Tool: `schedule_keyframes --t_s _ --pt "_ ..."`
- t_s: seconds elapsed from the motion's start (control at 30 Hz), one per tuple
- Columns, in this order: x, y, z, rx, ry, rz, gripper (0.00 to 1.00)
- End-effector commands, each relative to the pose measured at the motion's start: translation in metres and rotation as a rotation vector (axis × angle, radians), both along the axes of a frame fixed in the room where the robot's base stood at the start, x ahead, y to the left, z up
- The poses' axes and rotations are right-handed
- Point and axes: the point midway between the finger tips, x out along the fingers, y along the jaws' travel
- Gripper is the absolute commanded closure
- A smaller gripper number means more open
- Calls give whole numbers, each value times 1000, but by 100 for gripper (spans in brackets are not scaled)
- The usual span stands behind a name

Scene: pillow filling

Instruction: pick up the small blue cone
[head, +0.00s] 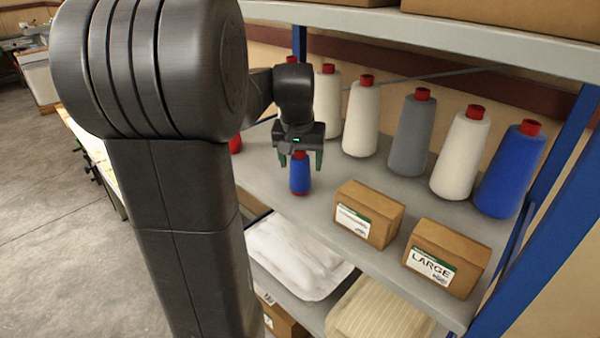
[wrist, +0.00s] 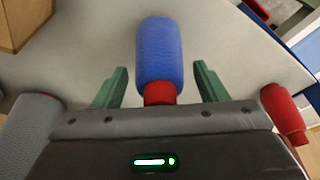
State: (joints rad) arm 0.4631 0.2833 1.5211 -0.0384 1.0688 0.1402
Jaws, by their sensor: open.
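The small blue cone (head: 300,177) stands upright near the front edge of the grey shelf in the head view, with a red tip at its top. In the wrist view the small blue cone (wrist: 160,55) lies between the two green fingers, its red end towards the gripper body. My gripper (head: 301,160) is above and around the cone's top, fingers pointing down. In the wrist view my gripper (wrist: 160,85) is open, with a gap on each side of the cone; neither finger appears to touch it.
Large white, grey and blue cones (head: 508,170) line the back of the shelf (head: 325,205). Two cardboard boxes (head: 368,213) (head: 447,257) stand right of the small cone. A red-topped thing (wrist: 284,112) is close to the gripper's right in the wrist view. Another shelf is overhead.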

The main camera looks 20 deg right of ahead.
Motion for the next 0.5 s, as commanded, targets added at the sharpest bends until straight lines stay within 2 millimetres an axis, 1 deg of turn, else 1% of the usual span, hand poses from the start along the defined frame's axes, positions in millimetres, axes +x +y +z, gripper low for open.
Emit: schedule_keyframes --t_s 0.03,0.17,0.2,0.3,0.5 --pt "0 0 0 0 0 0 34" --pt "0 0 0 0 0 0 59" --pt "0 0 0 0 0 0 67" --pt "0 0 0 0 0 0 85" --pt "0 0 1 -1 -1 0 85"
